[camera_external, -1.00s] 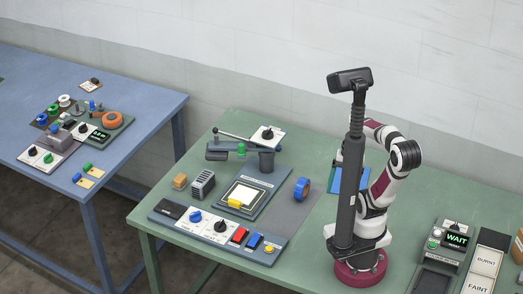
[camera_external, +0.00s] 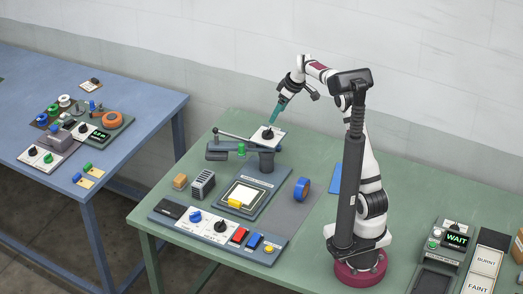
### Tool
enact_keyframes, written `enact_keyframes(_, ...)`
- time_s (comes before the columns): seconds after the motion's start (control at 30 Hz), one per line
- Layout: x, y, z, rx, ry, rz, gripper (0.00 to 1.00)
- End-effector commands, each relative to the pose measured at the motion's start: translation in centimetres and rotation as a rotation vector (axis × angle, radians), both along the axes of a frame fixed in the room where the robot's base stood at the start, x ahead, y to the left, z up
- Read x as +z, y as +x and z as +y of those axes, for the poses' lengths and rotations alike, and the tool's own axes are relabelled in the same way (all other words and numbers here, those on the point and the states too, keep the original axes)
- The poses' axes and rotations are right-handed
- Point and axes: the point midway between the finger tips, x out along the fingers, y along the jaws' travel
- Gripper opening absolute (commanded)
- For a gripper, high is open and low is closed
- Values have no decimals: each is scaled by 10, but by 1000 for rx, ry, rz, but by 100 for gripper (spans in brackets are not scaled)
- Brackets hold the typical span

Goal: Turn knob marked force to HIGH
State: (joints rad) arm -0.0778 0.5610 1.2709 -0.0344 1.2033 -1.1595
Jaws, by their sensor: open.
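A black knob (camera_external: 267,134) sits on a white plate at the back of the press, on top of the press head. Two more knobs, a blue one (camera_external: 195,216) and a black one (camera_external: 220,227), sit on the white front panel. The labels are too small to read, so I cannot tell which knob is marked force. My gripper (camera_external: 272,119) has teal fingers pointing down and slightly left, just above the back knob. I cannot tell whether they touch it. Nothing shows between the fingers.
The press lever (camera_external: 232,135) reaches left beside the back plate. A blue roll (camera_external: 302,189), a grey ribbed block (camera_external: 203,184) and a tan block (camera_external: 180,181) stand around the press. Red and blue buttons lie on the front panel. A WAIT display (camera_external: 457,239) is at the right.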

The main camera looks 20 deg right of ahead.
Motion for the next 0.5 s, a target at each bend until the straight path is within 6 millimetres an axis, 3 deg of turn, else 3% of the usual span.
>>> enact_keyframes(0.2, -58, 16, 17, 0, -1, 4, 80)
enact_keyframes(0.5, -86, 25, 25, -2, 0, 0, 80)
